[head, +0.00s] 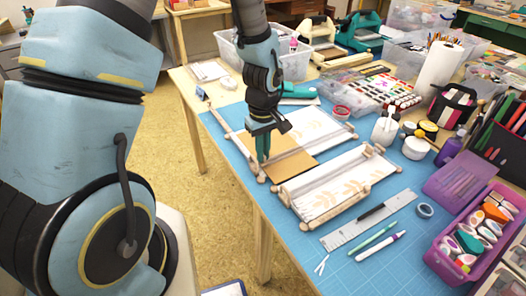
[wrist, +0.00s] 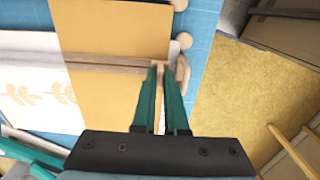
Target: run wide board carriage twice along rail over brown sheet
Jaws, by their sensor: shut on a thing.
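My gripper (head: 262,157) points down at the left end of the wide board, over the left edge of the brown sheet (head: 288,160). In the wrist view its two green fingers (wrist: 162,72) are close together, shut on a small pale part at the near end of the wooden rail assembly (wrist: 105,62). I take this part to be the carriage; the fingers hide most of it. The brown sheet (wrist: 115,30) shows on both sides of the rail. A white sheet with tan leaf prints (wrist: 38,92) lies to its left.
A second wooden-railed board (head: 335,183) with a leaf-print sheet stands in front. A ruler (head: 350,232), pens and a purple stamp crate (head: 445,262) lie nearer on the blue mat. A clear bin (head: 297,63) stands behind. Open floor (head: 190,160) lies left of the table.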

